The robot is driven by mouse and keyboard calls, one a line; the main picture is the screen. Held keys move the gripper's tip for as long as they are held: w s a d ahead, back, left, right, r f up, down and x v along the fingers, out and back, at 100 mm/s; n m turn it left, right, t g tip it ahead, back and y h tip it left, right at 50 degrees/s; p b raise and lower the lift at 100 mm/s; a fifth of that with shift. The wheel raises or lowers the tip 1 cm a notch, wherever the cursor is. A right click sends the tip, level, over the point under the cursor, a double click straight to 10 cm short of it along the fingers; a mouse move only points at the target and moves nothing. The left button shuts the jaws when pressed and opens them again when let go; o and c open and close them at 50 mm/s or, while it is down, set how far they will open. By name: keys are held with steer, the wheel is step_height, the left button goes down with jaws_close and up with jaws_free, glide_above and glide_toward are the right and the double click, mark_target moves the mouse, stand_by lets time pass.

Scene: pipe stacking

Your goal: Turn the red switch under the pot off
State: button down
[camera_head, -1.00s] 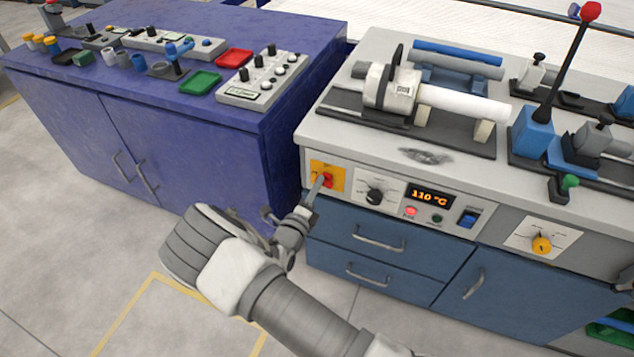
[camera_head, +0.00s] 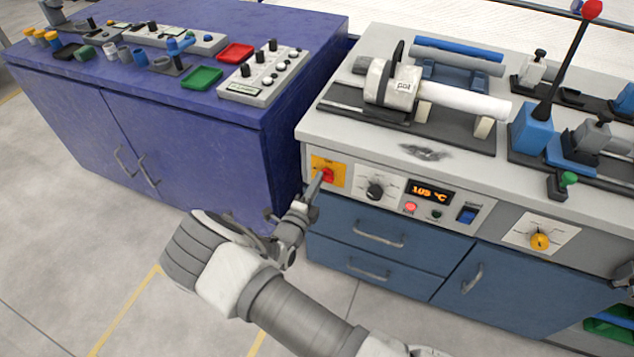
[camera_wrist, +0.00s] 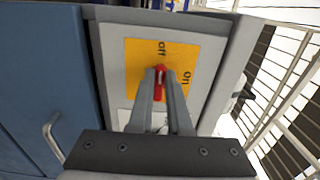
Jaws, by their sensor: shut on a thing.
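The red switch (camera_head: 327,175) sits on a yellow plate (camera_head: 336,165) on the front panel of the workbench, below the white pot (camera_head: 378,82), which bears a "pot" label. My gripper (camera_head: 320,176) reaches the switch from the lower left. In the wrist view, my gripper (camera_wrist: 160,74) is shut with its two fingers on either side of the red switch (camera_wrist: 159,85). The yellow plate (camera_wrist: 140,58) carries an "off" label above the switch and an "on" label to its right. The switch's long side lines up toward "off". The fingers hide part of it.
Right of the switch are a black dial (camera_head: 376,191), a display (camera_head: 431,194) reading 105 °C, a lit red lamp (camera_head: 411,207) and a blue rocker switch (camera_head: 467,214). A purple cabinet (camera_head: 215,160) stands close on the left. Drawer handles (camera_head: 378,240) jut out below.

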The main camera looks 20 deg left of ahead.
steer(key=shift+s+f, duration=0.1)
steer(key=c, duration=0.9)
jaws_free()
steer(key=shift+o, duration=0.2)
steer(key=s+a+p, duration=0.1)
steer(key=s+p, duration=0.1)
steer(key=s, duration=1.5)
steer(key=shift+s+a, duration=0.15)
